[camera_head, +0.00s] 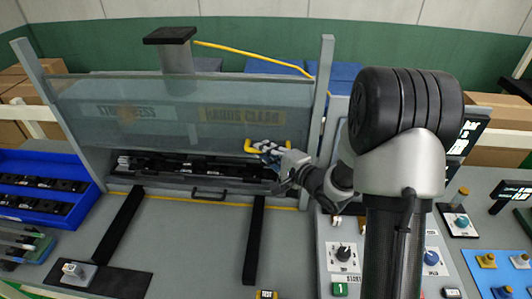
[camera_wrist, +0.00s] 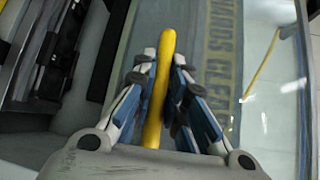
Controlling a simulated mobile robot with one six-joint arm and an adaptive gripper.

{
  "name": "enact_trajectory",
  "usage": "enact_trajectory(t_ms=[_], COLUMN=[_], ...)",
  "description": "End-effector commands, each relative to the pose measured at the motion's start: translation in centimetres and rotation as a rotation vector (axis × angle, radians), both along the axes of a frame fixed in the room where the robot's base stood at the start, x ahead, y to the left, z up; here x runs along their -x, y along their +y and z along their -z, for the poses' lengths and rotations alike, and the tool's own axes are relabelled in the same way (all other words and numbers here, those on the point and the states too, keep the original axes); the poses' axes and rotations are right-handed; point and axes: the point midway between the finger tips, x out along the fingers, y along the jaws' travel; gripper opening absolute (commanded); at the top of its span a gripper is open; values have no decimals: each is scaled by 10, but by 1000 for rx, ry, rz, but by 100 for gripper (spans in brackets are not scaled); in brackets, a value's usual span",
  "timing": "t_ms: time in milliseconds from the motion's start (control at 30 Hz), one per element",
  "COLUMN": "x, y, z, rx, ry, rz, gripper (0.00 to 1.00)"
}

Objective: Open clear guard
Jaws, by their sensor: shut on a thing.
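The guard also fills the middle of the wrist view (camera_wrist: 215,65). A yellow handle (camera_head: 287,145) sits at its lower right. My gripper (camera_head: 268,152) is at this handle. In the wrist view, the blue-and-white fingers of my gripper (camera_wrist: 165,95) close on both sides of the yellow handle bar (camera_wrist: 160,90).
Dark clips lie in a fixture (camera_head: 190,167) behind the guard. A blue bin (camera_head: 40,190) stands at the left. Control panels with knobs (camera_head: 343,253) are at the right. Two black rails (camera_head: 253,240) run along the front bench. A grey press column (camera_head: 177,55) rises behind the guard.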

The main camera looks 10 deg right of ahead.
Motion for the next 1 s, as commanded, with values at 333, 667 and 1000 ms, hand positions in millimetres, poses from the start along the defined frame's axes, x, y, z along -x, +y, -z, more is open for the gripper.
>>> enact_trajectory(t_ms=[333,667,1000], x=[0,0,3], y=[0,0,-2], z=[-16,-15,-15], rx=[-1,-1,0], ry=[-2,0,1], rz=[0,0,2], gripper=[0,21,21])
